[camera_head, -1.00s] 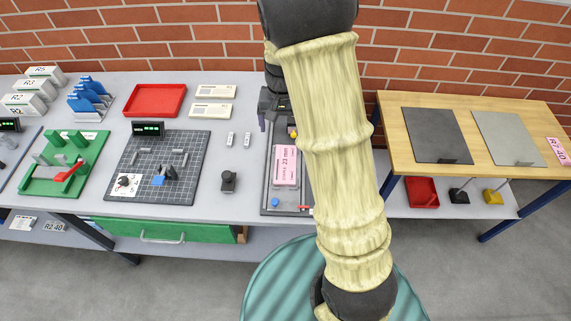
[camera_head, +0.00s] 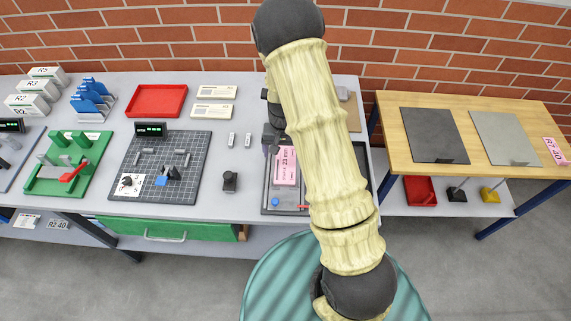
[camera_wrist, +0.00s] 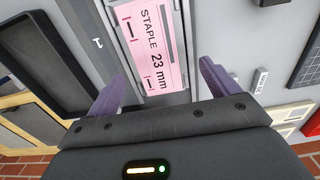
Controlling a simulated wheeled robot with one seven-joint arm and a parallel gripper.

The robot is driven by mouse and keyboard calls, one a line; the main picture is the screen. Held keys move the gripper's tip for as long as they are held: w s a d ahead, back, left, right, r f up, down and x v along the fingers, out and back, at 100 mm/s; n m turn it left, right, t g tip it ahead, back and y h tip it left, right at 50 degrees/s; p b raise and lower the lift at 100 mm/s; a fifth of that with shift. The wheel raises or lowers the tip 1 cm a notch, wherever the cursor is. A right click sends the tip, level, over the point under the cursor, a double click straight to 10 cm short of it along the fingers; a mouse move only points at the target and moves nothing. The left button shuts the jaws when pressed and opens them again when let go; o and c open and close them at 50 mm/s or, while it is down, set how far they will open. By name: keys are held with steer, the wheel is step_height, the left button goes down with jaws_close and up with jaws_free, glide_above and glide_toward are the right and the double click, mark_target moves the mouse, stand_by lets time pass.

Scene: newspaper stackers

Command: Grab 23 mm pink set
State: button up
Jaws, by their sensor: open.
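The pink set (camera_head: 286,170), labelled "STAPLE 23 mm", lies in a grey tray-like fixture (camera_head: 268,200) on the middle of the bench. In the wrist view the pink set (camera_wrist: 152,40) shows its text and staple marks, running lengthwise between my fingers. My gripper (camera_wrist: 160,88) is open and empty, with one purple finger on each side of the set's near end. In the head view my gripper (camera_head: 271,142) is at the far end of the pink set, partly hidden by my arm. I cannot tell its exact height above the set.
A dark empty tray (camera_wrist: 52,60) lies beside the fixture. Left on the bench are a small black block (camera_head: 230,181), a gridded dark board (camera_head: 200,165), a red tray (camera_head: 156,100) and cream cards (camera_head: 213,111). A wooden table (camera_head: 480,160) stands at right.

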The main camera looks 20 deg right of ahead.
mark_target(285, 163)
steer(key=shift+f, duration=0.15)
steer(key=shift+s+d+f+p, duration=0.1)
steer(key=shift+d+f+p, duration=0.1)
steer(key=shift+f+p, duration=0.75)
steer(key=shift+d+f+p, duration=0.15)
steer(key=shift+f+p, duration=0.15)
steer(key=shift+f, duration=1.25)
steer(key=shift+c, duration=0.5)
steer(key=c, duration=1.1)
steer(key=shift+r, duration=0.15)
step_height(285, 163, up, 10)
steer(key=b, duration=0.2)
steer(key=shift+b, duration=0.35)
